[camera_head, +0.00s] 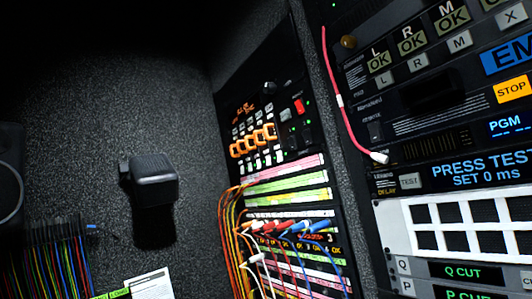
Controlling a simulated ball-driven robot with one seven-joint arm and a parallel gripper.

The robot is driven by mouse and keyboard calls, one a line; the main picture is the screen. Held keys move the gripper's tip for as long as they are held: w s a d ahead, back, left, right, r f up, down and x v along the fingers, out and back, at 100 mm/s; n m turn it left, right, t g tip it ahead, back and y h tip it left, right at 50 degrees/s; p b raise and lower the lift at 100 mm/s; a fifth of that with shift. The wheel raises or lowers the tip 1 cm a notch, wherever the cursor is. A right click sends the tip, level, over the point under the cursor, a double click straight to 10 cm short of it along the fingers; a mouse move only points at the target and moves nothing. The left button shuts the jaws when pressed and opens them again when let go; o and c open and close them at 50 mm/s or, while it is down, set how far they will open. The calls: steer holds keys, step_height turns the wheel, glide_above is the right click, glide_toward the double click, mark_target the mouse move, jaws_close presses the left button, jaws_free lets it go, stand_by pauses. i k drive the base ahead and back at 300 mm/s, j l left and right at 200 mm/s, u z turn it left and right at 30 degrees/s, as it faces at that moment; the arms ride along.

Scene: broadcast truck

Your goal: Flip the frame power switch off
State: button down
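A small red rocker switch (299,106) sits at the upper right of a black rack panel (262,110), left of the main equipment stack. It may be the frame power switch; no label on it is readable at this size, and I cannot tell which way it is tipped. Small green lights show near it. Black blocks sit just below the red switch, and a row of orange rings (254,140) is on the same panel to the lower left. My gripper does not show in this view.
A patch bay (290,215) with orange, red and blue cables hangs below the panel. A pink cable (341,101) runs down the right-hand stack. A black boxy fixture (149,179) stands out from the grey wall. Bundled cables (48,260) are at lower left.

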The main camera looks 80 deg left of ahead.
mark_target(298, 104)
steer(key=j+u, duration=0.1)
steer(key=u, duration=0.35)
steer(key=k+j+u, duration=0.1)
steer(key=u, duration=0.3)
steer(key=j+u, duration=0.2)
steer(key=u, duration=0.25)
steer(key=j+u, duration=0.15)
steer(key=u, duration=0.3)
